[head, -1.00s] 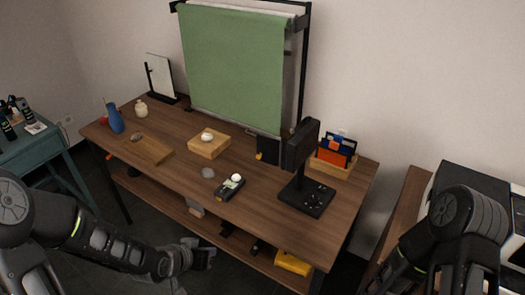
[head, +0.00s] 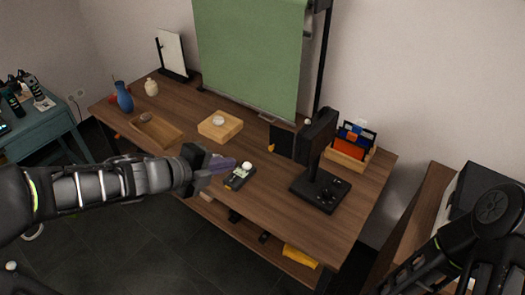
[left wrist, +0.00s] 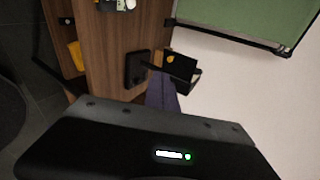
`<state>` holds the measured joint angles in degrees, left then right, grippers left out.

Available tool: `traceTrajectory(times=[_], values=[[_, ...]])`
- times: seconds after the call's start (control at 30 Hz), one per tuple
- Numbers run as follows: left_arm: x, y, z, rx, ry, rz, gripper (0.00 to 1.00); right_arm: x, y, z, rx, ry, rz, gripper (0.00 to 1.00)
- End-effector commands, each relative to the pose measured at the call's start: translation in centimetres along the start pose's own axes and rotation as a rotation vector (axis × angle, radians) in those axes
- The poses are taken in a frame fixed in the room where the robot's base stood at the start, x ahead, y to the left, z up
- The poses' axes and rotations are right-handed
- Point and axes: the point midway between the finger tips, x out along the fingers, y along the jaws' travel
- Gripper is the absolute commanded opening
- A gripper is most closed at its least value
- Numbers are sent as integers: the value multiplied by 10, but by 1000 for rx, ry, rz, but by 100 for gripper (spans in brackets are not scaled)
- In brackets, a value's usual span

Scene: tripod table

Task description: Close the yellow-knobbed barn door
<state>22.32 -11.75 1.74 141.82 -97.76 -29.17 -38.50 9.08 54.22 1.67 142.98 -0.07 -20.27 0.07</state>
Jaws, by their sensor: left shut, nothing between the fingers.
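A black lamp (head: 315,138) stands upright on a dark base (head: 320,190) on the right half of the table. A black barn door flap (head: 282,139) sticks out from its left side, with a yellow knob (head: 270,148) at the flap's lower left. The flap (left wrist: 182,66) and its yellow knob (left wrist: 170,58) also show in the left wrist view, beyond my fingers. My left gripper (head: 228,163) is shut and empty over the table, left of the flap and apart from it. Its purple fingers show in the wrist view (left wrist: 162,92). My right gripper is out of the picture.
A meter (head: 240,178) lies just beside my left fingers. A wooden block (head: 220,128) and a wooden tray (head: 152,136) are further left. A green backdrop (head: 248,55) stands behind. An organizer (head: 348,158) stands right of the lamp.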

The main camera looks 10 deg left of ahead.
Motion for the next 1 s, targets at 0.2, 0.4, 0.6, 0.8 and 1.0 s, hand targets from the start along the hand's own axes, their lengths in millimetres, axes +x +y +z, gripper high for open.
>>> traceTrajectory(times=[0.2, 0.4, 0.6, 0.8, 1.0], values=[[15, 2, 0, -1, 1, 1, 0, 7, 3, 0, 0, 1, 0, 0], [47, 4, -1, -3, 4, 0, 0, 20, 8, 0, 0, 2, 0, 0], [89, 4, -1, -3, 4, 0, 0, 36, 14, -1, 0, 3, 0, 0], [119, -10, -1, -2, 3, 0, 0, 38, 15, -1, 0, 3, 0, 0], [133, -19, 0, -1, 1, 0, 0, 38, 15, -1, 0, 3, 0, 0]])
